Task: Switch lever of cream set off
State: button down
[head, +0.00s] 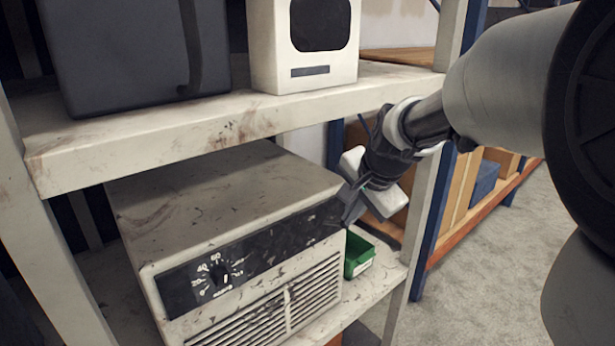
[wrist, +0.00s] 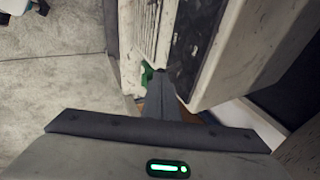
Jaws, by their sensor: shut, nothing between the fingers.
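The cream set (head: 235,200) is a worn, scuffed box on the lower shelf. Its front has a black panel (head: 275,245) with a numbered dial (head: 220,277) at the left and a slatted grille (head: 265,315) below. I cannot make out a lever clearly; the panel's right end is partly behind my gripper. My gripper (head: 350,219) is shut and empty, at the right end of the panel. In the wrist view, the closed fingers (wrist: 164,80) point at the edge of the set (wrist: 235,60), close to the panel. I cannot tell whether they touch it.
A green bin (head: 358,256) stands on the lower shelf right of the set. The upper shelf (head: 150,138) lies above, carrying a dark case (head: 130,50) and a cream box with a black window (head: 303,45). A shelf post stands right of the bin. Open floor (head: 490,250) lies at the right.

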jog(key=shift+w+f, duration=0.15)
jog(key=shift+f, duration=0.1)
jog(key=shift+f+b, duration=0.2)
jog(key=shift+b, duration=0.1)
jog(key=shift+s+d+f+b, duration=0.1)
jog(key=shift+s+f+b, duration=0.1)
jog(key=shift+b, duration=0.75)
jog(key=shift+t, duration=0.3)
notch_tip(320, 180, down, 9)
jog(key=s+d+t+y+b, duration=0.1)
jog(key=b, duration=1.4)
jog(key=shift+s+t+y+b, duration=0.2)
jog(key=shift+t+y+b, duration=0.1)
jog(key=shift+t+b, duration=0.1)
